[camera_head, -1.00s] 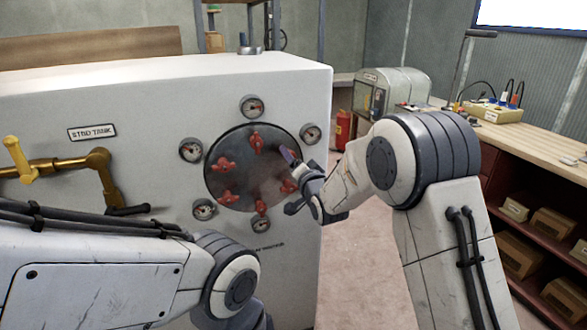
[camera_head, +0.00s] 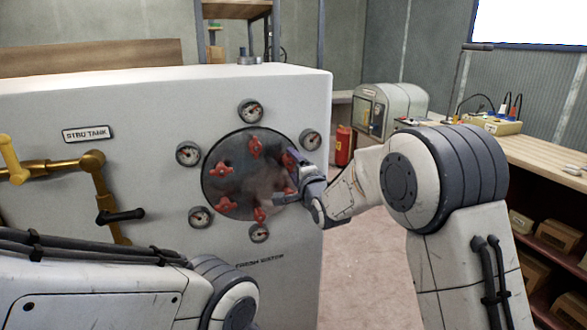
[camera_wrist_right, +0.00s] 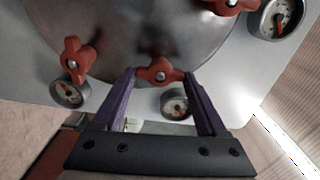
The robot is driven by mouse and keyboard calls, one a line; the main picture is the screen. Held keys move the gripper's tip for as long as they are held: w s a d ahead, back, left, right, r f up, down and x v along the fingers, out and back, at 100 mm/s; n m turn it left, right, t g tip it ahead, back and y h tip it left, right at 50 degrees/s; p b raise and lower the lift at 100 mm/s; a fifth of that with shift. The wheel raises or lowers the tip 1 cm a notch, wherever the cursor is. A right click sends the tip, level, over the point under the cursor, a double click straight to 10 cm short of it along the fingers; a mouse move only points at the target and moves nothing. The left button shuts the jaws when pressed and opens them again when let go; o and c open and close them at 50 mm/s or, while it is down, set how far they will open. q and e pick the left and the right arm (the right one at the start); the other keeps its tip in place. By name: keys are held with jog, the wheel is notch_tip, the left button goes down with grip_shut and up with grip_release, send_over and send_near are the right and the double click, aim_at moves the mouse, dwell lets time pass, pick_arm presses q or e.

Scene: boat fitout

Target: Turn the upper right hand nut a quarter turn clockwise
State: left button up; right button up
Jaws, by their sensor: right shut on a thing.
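A round metal hatch (camera_head: 240,182) on the white tank carries several red winged nuts in a ring. My right gripper (camera_head: 284,176) reaches in from the right to the hatch's right side. The upper right nut is mostly hidden by its fingers in the head view. In the right wrist view this red nut (camera_wrist_right: 160,72) sits between the two fingertips, and the right gripper (camera_wrist_right: 160,76) is shut on it. A neighbouring nut (camera_wrist_right: 75,60) shows to its left, and another to its right at the top. My left arm crosses the bottom left; its gripper is out of view.
Several round gauges ring the hatch; one gauge (camera_head: 311,140) is close to the right gripper. A brass pipe with a black-handled lever (camera_head: 120,216) is at the left. A red extinguisher (camera_head: 344,146) and a wooden bench (camera_head: 550,160) stand right of the tank.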

dwell(0.4)
jog(key=o, duration=1.3)
jog(key=b+v, duration=0.1)
jog(key=v, duration=0.9)
jog(key=shift+s+d+b, duration=0.15)
jog(key=shift+s+b, duration=0.05)
jog(key=shift+b, duration=0.2)
